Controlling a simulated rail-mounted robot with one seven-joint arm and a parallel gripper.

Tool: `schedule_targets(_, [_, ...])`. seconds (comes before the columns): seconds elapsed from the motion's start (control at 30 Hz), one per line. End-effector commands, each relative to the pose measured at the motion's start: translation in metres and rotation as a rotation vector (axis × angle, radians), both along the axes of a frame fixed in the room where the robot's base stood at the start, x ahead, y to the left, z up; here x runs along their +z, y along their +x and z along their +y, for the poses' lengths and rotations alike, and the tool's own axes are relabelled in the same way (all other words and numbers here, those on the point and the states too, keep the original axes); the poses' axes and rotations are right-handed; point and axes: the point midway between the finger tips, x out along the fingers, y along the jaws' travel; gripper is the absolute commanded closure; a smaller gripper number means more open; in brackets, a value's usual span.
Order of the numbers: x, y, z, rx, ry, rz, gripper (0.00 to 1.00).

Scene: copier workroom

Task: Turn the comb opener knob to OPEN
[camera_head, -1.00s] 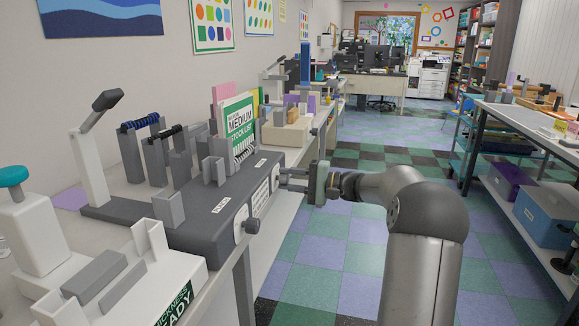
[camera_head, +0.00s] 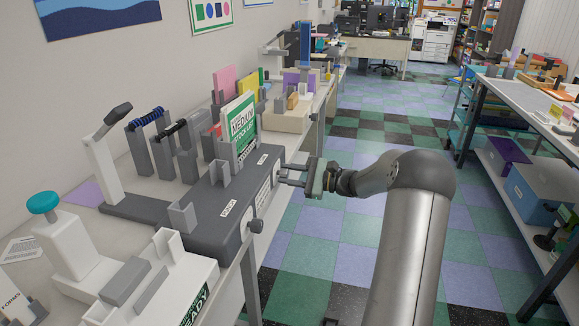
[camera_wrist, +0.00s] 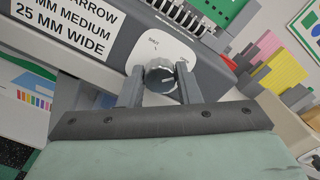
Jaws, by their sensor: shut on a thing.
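The comb binding machine (camera_head: 210,200) is a dark grey unit on the left bench, with upright posts and a comb row on top. My gripper (camera_head: 280,174) reaches its front face from the right. In the wrist view, the round grey comb opener knob (camera_wrist: 160,78) sits on a white dial plate (camera_wrist: 160,48) with small lettering too blurred to read surely. My gripper (camera_wrist: 160,84) has one finger on each side of the knob and is shut on it. In the head view the fingers hide this knob. A second dark knob (camera_head: 256,226) stands nearer on the same face.
A white device with a teal knob (camera_head: 43,203) stands at the near left. A shelved bench (camera_head: 520,195) lines the right side. The checkered floor between is clear.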

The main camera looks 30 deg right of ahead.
Motion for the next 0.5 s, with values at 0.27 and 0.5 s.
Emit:
schedule_targets(0.27, [0.0002, -0.0003, -0.0008, -0.001, 0.041, 0.05, 0.92])
schedule_targets(0.5, [-0.0008, -0.0003, -0.0009, -0.001, 0.045, 0.055, 0.92])
